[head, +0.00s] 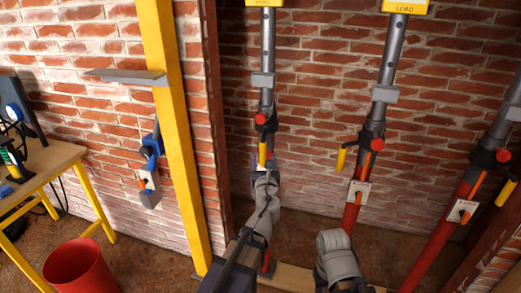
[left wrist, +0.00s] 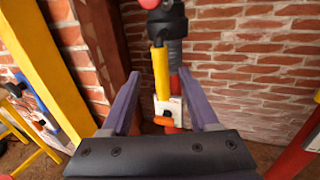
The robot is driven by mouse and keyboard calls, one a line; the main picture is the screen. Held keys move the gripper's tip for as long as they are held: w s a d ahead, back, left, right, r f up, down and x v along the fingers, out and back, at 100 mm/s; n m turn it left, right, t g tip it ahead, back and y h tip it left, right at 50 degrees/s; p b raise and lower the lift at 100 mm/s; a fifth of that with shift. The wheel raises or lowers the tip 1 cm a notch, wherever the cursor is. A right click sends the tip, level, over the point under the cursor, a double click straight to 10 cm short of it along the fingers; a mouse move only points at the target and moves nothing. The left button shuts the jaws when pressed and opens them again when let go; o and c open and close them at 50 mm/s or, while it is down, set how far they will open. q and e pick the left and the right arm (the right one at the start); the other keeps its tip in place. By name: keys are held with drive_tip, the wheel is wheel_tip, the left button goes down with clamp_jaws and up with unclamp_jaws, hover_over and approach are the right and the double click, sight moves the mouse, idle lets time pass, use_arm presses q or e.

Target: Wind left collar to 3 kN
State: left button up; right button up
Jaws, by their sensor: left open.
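The left prop (head: 267,50) is a grey tube with a dark collar (head: 267,131), which has a red knob (head: 261,119) and a hanging yellow handle (head: 263,155). In the left wrist view the collar (left wrist: 168,24) is at the top, with the yellow handle (left wrist: 160,72) below it. A white plate with an orange lever (left wrist: 163,121) sits lower on the prop. My left gripper (head: 264,168) is at the lower end of the handle. Its open purple fingers (left wrist: 160,100) stand either side of the prop's line, with nothing visibly gripped. The left load reading is cut off.
Two similar props stand to the right, with their own collars (head: 372,138) and yellow handles. A yellow post (head: 176,130) with a grey shelf is on the left. A wooden table (head: 45,160) and red bucket (head: 80,268) stand farther left. Brick wall lies behind.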

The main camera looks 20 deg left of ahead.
sight(263, 150)
use_arm(q)
drive_tip(key=x, duration=0.7)
drive_tip(key=shift+w, duration=0.25)
drive_tip(key=shift+s, duration=0.1)
clamp_jaws()
idle(1.0)
